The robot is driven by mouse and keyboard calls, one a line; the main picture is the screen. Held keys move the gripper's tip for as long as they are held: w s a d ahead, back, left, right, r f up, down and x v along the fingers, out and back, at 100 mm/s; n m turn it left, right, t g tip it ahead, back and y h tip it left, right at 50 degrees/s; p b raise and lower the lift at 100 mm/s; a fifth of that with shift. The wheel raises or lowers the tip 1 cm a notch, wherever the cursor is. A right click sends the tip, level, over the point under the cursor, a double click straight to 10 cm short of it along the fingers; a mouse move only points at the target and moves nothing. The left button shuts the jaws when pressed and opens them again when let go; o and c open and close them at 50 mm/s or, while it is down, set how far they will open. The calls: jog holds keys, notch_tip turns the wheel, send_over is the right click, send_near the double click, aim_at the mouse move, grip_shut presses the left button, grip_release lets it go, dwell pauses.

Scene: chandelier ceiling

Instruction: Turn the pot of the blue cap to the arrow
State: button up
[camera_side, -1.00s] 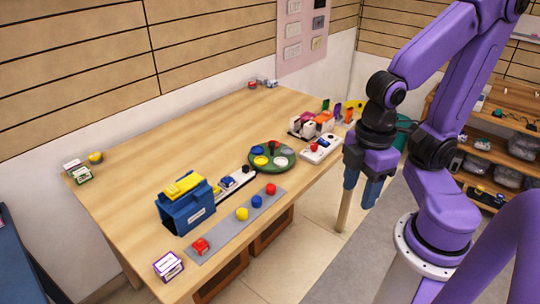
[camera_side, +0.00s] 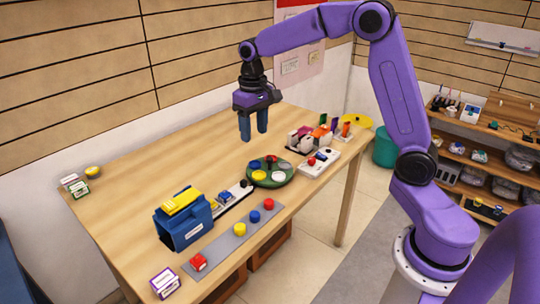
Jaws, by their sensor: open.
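A round dark green tray (camera_side: 287,181) stands near the table's front edge, right of centre. It holds several round colored pots or caps, among them a blue one (camera_side: 255,164) at its left back, with yellow, white, red and grey ones around it. No arrow can be made out at this size. A separate blue cap (camera_side: 255,217) stands on a grey strip in front, between a red and a yellow one. My gripper (camera_side: 254,137) is open and empty, fingers pointing down, above the table and behind the green tray in the picture.
A blue box with a yellow top (camera_side: 184,223) stands left of the tray, with a black-and-white rail (camera_side: 236,193) between. A white box with knobs (camera_side: 319,163) and a rack of colored items (camera_side: 318,134) stand to the right. The table's back left is largely clear.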

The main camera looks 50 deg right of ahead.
jog(key=w+d+f+m, duration=0.1)
jog(key=w+d+m, duration=0.2)
jog(key=w+d, duration=0.3)
jog(key=m, duration=0.3)
send_over(270, 159)
notch_tip(270, 159, down, 2)
notch_tip(270, 159, down, 17)
jog(key=shift+w+d+f, duration=0.1)
jog(key=shift+f, duration=0.1)
jog(key=shift+c, duration=0.3)
grip_shut()
